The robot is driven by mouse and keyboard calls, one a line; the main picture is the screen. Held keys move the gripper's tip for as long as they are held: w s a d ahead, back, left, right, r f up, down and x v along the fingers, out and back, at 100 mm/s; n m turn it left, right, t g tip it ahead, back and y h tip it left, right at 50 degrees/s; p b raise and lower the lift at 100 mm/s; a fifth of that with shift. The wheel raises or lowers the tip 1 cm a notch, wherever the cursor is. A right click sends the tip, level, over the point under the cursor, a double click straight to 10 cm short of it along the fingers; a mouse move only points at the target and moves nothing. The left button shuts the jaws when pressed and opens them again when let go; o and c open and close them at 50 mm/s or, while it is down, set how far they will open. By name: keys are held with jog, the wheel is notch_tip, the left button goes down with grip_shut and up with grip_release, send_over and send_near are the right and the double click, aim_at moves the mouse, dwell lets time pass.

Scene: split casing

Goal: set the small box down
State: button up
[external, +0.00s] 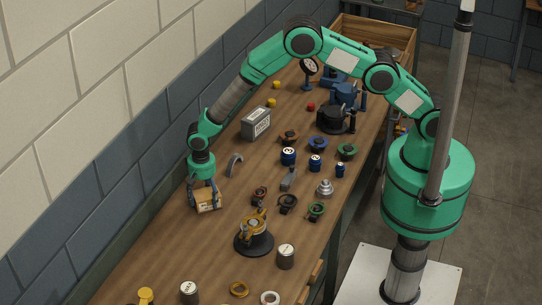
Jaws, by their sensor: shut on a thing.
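The small box (209,203) is tan and wood-coloured, with a darker strip on it. It is at the left side of the workbench, near the wall. My gripper (205,190) points down and is shut on the small box, with its fingers at the box's sides. Whether the box touches the bench top or hangs slightly above it cannot be told from this view. The underside of the box is hidden.
The workbench (165,237) holds many parts. A grey box (256,123) and a grey arch-shaped piece (235,164) stand behind my gripper. A yellow fixture on a black base (254,241) stands to the front right. Bare wood lies in front of the small box.

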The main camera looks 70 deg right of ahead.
aim_at(205, 194)
jog(key=o, duration=1.8)
jog(key=shift+r, duration=0.1)
notch_tip(205, 194, up, 12)
